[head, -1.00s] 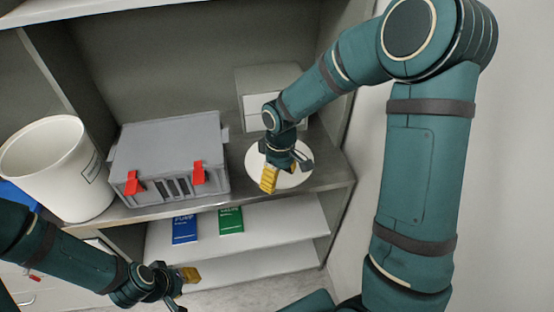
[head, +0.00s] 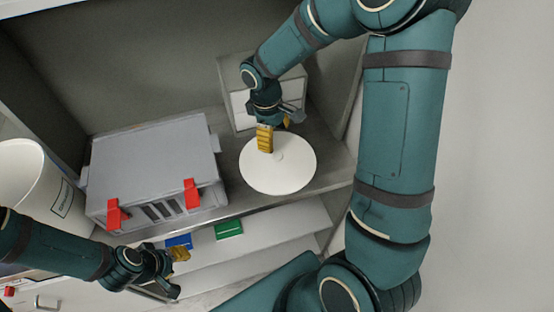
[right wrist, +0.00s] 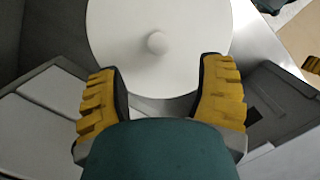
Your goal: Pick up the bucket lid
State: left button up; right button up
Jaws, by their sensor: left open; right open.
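The bucket lid (head: 278,172) is a round white disc with a small central knob, lying on the grey shelf right of the grey case. It also shows in the right wrist view (right wrist: 160,75), with its knob (right wrist: 157,43) beyond the fingertips. My right gripper (head: 275,138) is open and empty, over the lid's back edge; its two yellow fingers (right wrist: 161,85) are apart in the right wrist view. The white bucket (head: 40,188) stands at the left. My left gripper (head: 178,272) is open and empty in front of the shelf, away from the lid.
A grey case (head: 152,165) with red latches sits left of the lid. A white drawer box (head: 262,95) stands behind it. Blue (head: 179,241) and green (head: 229,229) items lie on the lower shelf. A wall bounds the right side.

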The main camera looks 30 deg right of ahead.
aim_at(278, 154)
notch_tip(278, 154, down, 3)
jog(key=shift+d+r, duration=0.1)
jog(key=shift+d, duration=0.05)
jog(key=shift+s+f+b, duration=0.2)
jog(key=shift+f+b, duration=0.1)
jog(key=shift+f, duration=0.55)
jog(key=f, duration=0.4)
jog(key=shift+s+d+f+b, duration=0.1)
jog(key=shift+s+d+b, duration=0.1)
jog(key=shift+b, duration=0.2)
grip_shut()
